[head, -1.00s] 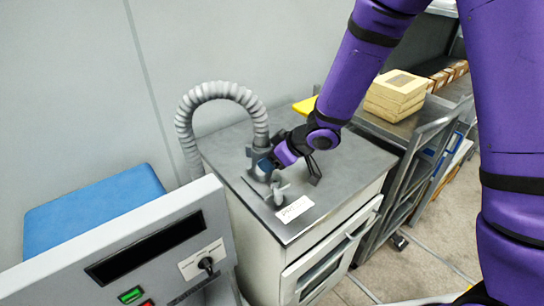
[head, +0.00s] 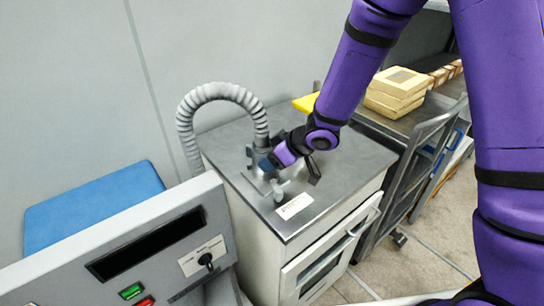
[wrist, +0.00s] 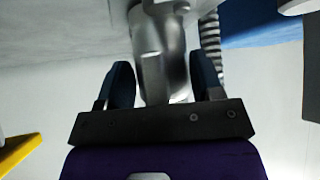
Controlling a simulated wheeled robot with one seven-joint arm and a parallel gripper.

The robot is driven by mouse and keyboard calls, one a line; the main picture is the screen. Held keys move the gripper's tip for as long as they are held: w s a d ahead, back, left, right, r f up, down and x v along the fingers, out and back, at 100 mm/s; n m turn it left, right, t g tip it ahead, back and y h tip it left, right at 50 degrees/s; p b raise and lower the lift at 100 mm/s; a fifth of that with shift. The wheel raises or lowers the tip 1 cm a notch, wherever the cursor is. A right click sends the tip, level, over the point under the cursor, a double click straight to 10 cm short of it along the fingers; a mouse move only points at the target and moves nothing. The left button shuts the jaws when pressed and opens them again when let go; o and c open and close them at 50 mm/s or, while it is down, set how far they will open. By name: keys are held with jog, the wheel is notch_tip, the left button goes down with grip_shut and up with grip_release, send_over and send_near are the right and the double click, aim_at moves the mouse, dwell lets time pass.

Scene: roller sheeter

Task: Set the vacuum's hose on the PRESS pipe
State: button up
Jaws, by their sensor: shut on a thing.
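The ribbed grey hose (head: 222,91) arches up from behind the grey cabinet top and comes down to a grey end piece (head: 262,152). My gripper (head: 268,164) is at this end piece, on its right side, shut on it. In the wrist view my gripper's two dark blue fingers (wrist: 163,86) stand on either side of a shiny grey cylinder, the hose's end piece (wrist: 160,50). A short grey pipe stub (head: 278,188) stands just in front of it. Whether the end piece sits on a pipe or hangs just above is hidden. I cannot read which pipe is PRESS.
A white label (head: 295,206) lies on the cabinet top (head: 345,165) near its front edge. A control panel (head: 150,245) stands at the front left, with a blue pad (head: 90,205) behind it. A cart with yellowish boxes (head: 397,88) is at the right. The cabinet top's right side is clear.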

jog(key=o, duration=1.3)
jog(key=shift+o, duration=0.2)
jog(key=v, duration=1.1)
